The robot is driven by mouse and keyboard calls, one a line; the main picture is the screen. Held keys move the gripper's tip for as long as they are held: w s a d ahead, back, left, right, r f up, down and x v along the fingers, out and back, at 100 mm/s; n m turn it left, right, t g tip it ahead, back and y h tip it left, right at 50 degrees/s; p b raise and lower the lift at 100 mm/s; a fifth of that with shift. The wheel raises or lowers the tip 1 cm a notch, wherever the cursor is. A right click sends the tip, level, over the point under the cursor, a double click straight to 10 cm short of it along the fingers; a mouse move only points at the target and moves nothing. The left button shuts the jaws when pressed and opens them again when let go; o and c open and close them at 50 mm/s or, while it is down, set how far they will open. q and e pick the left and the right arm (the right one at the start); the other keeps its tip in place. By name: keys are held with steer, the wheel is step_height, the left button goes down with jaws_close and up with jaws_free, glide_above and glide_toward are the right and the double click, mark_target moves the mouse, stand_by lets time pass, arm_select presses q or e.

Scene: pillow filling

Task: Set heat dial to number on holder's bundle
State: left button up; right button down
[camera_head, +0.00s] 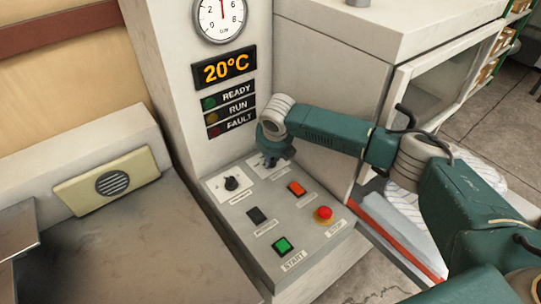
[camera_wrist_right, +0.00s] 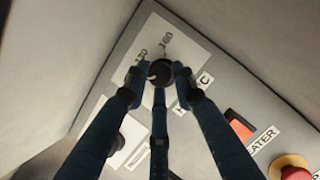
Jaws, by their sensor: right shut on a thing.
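My right gripper (camera_head: 272,160) reaches down over the back right corner of the control panel (camera_head: 222,214). In the right wrist view its fingers (camera_wrist_right: 160,80) are closed around a round black dial (camera_wrist_right: 159,70) on a white plate (camera_wrist_right: 177,42) with printed numbers; one looks like 160. The dial has a light pointer mark. In the head view the gripper mostly hides this dial. A second black dial (camera_head: 231,184) sits on a white plate to its left. The display (camera_head: 224,68) reads 20°C. I cannot make out a bundle with a number. My left gripper is not in view.
The panel also has an orange-red switch (camera_head: 296,188), a black switch (camera_head: 257,215), a green START button (camera_head: 283,245) and a red mushroom button (camera_head: 324,214). A round gauge (camera_head: 221,16) is above the display. A white cabinet (camera_head: 325,85) stands close behind my right arm.

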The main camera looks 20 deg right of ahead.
steer(key=m+h+p, duration=0.1)
steer(key=m+p, duration=0.1)
steer(key=m, duration=0.1)
steer(key=shift+a+r, duration=0.1)
steer(key=shift+r, duration=0.05)
steer(key=m+g+h+p, duration=0.1)
steer(key=m, duration=0.2)
steer(key=shift+w, duration=0.15)
steer(key=shift+a+f+m+g+h, duration=0.15)
steer(key=shift+m+h, duration=0.1)
steer(key=shift+m, duration=0.35)
steer(key=shift+d+f+m+g+h, duration=0.15)
steer(key=shift+m+h, duration=0.1)
steer(key=shift+m, duration=0.35)
steer(key=shift+w+a+m+g+b, duration=0.1)
steer(key=shift+m+g+b, duration=0.35)
steer(key=shift+m, duration=0.75)
steer(key=shift+h, duration=0.3)
steer(key=c, duration=1.5)
jaws_free()
steer(key=shift+r, duration=0.1)
steer(key=shift+o, duration=0.2)
